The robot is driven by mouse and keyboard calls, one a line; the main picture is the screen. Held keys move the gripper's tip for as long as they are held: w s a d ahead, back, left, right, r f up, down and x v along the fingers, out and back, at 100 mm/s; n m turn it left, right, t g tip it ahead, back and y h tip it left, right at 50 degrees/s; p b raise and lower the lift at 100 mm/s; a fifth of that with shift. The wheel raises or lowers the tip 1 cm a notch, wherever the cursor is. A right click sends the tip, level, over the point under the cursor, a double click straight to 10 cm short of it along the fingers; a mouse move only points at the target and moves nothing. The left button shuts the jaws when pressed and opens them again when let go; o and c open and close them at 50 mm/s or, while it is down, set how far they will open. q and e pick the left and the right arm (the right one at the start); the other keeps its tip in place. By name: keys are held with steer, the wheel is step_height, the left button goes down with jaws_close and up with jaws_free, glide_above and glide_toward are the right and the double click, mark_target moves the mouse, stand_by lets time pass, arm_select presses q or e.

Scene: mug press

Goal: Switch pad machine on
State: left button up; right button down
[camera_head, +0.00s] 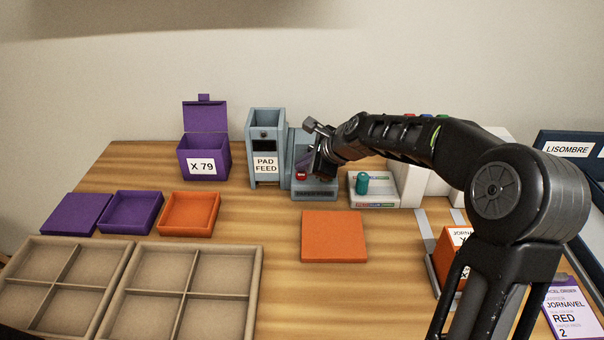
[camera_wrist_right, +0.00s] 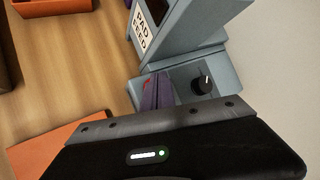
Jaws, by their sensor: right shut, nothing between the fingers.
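The blue-grey pad machine (camera_head: 316,195) stands at the back of the table, right of the unit labelled PAD FEED (camera_head: 265,165). It also shows in the right wrist view (camera_wrist_right: 226,76), with a black knob (camera_wrist_right: 203,84) with a pale mark on its panel. A small red part (camera_head: 300,175) shows low at the machine's front; a sliver of it (camera_wrist_right: 147,84) shows beside my fingertips in the wrist view. My right gripper (camera_head: 305,165) is shut and empty, its fingers close over the red part. I cannot tell whether they touch. My arm hides some of the machine. My left gripper is out of view.
A white stand with a teal canister (camera_head: 362,183) is right of the machine. An orange square (camera_head: 333,236) lies in front. Purple and orange trays, a purple X 79 box (camera_head: 205,155) and divided trays (camera_head: 190,290) fill the left. An orange box (camera_head: 450,250) is at right.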

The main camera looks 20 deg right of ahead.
mark_target(305, 176)
steer(key=shift+f+b, duration=0.35)
steer(key=shift+f, duration=0.2)
stand_by(0.4)
steer(key=shift+r, duration=0.1)
steer(key=shift+r+p, duration=0.9)
steer(key=shift+p, duration=0.15)
step_height(305, 176, up, 6)
steer(key=p, duration=0.6)
stand_by(0.8)
